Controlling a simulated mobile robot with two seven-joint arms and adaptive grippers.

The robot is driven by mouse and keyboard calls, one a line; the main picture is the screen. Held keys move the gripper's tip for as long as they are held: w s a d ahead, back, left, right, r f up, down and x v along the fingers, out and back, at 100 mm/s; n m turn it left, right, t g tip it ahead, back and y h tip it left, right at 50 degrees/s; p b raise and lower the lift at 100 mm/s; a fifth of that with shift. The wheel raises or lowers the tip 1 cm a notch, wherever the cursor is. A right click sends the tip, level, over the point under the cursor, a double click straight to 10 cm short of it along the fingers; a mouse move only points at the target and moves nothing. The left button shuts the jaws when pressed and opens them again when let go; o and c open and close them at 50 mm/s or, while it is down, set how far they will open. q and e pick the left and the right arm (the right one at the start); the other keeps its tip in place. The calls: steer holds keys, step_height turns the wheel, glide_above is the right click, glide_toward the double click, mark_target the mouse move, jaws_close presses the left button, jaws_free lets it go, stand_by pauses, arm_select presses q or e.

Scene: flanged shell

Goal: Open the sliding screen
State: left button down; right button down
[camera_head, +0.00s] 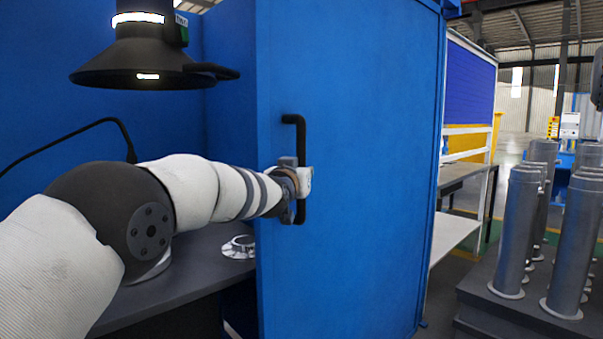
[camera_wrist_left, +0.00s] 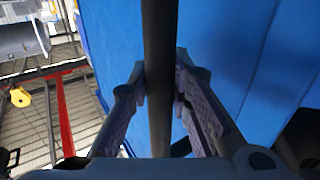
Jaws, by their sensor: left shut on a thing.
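The sliding screen (camera_head: 365,150) is a tall blue panel in the middle of the head view. A black vertical bar handle (camera_head: 300,135) is fixed near its left edge. My left gripper (camera_head: 300,183) is at the lower part of this handle. In the left wrist view the dark handle bar (camera_wrist_left: 159,60) runs between the two fingers of my left gripper (camera_wrist_left: 160,88), which are shut on it. The fingers and wrist hide part of the handle in the head view. My right gripper is in neither view.
Left of the screen is an opening with a dark worktop (camera_head: 190,265), a flanged metal part (camera_head: 238,247) on it and a black extraction hood (camera_head: 150,55) above. Several upright grey cylinders (camera_head: 518,230) stand on a dark platform at right.

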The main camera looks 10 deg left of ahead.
arm_select(q)
steer(key=shift+d+f, duration=0.1)
steer(key=shift+f, duration=0.15)
steer(key=c, duration=1.6)
jaws_free()
steer(key=shift+c, duration=0.2)
steer(key=shift+o, duration=1)
steer(key=shift+r, duration=0.1)
steer(key=s+a, duration=0.1)
steer(key=s, duration=1.1)
